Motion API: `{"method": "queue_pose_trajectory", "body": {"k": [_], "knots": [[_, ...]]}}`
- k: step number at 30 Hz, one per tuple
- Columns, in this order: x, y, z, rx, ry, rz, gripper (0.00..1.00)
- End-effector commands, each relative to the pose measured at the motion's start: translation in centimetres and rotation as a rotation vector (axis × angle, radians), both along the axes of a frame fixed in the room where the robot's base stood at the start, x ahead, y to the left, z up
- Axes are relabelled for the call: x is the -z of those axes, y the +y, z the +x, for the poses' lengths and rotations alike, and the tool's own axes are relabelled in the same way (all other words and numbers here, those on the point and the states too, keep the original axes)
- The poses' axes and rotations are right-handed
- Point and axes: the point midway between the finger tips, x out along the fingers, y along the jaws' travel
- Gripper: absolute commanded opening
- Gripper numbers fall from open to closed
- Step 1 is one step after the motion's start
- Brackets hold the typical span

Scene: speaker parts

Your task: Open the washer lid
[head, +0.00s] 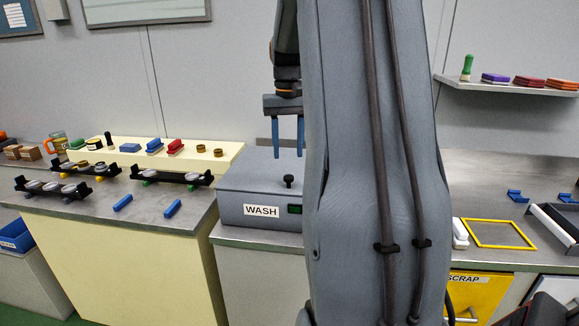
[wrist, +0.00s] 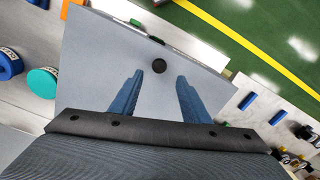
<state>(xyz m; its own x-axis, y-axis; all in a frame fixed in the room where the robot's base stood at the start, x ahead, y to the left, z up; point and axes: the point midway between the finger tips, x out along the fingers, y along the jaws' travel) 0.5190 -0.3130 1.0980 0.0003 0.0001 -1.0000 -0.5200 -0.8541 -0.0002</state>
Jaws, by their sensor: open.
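The washer (head: 258,205) is a grey box labelled WASH on the steel counter, partly hidden behind my arm in the head view. Its lid (head: 255,178) lies flat and closed, with a black knob (head: 289,181) standing near the front edge. In the wrist view the grey lid (wrist: 95,60) fills the middle and the knob (wrist: 158,66) shows as a dark disc just beyond the fingertips, roughly centred between them. My gripper (head: 288,148) has two blue fingers pointing down, open and empty, above the lid. It also shows in the wrist view (wrist: 158,76).
A cream table (head: 130,255) on the left holds black racks (head: 172,178) with round parts and two loose blue bars (head: 123,203). A yellow frame (head: 498,234) lies on the right counter.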

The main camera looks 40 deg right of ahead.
Motion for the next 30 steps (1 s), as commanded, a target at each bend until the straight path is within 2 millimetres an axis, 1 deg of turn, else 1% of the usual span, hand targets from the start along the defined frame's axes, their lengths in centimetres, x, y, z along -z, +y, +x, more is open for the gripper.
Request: {"method": "queue_pose_trajectory", "body": {"k": [2, 5, 12, 16, 20, 27, 28, 30], "knots": [[0.5, -0.3, 0.0, 0.004, 0.003, 0.002, 0.42], [1.7, -0.2, -0.1, 0.004, 0.004, 0.003, 0.42], [5.4, -0.2, -0.1, 0.003, 0.003, 0.002, 0.42], [6.8, -0.2, -0.1, 0.003, 0.002, 0.001, 0.42], [7.5, -0.2, -0.1, 0.003, 0.002, 0.001, 0.42], [7.6, -0.2, 0.0, 0.003, 0.0, 0.0, 0.42], [7.6, -0.2, 0.0, 0.003, 0.0, 0.0, 0.41], [7.6, -0.2, 0.0, 0.003, 0.0, 0.0, 0.29]]}}
